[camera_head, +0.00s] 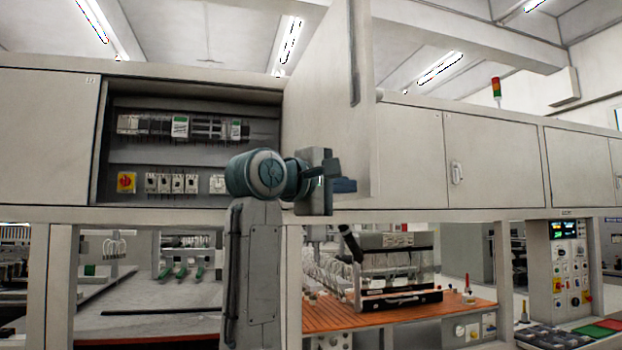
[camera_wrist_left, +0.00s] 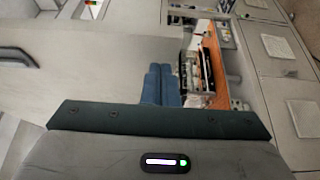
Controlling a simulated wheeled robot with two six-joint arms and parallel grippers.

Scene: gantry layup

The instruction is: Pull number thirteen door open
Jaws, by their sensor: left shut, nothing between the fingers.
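A tall pale door (camera_head: 328,90) stands swung out from the cabinet row, hinged on the right side of an open compartment (camera_head: 150,100). A dark vertical strip (camera_head: 355,50) shows near its outer edge. A small label (camera_head: 90,79) on the panel left of the opening is too small to read surely. My left gripper (camera_head: 345,185) is in front of the door's lower part, its blue fingers pointing right. In the left wrist view its fingers (camera_wrist_left: 160,84) are together and empty beside a pale surface; I cannot tell if they touch it. My right gripper is out of view.
The compartment holds rows of breakers and a red-yellow switch (camera_head: 127,182). A shut door with a handle (camera_head: 457,172) is to the right. Below are an orange bench (camera_head: 335,318) with equipment (camera_head: 395,265) and a control panel (camera_head: 566,270).

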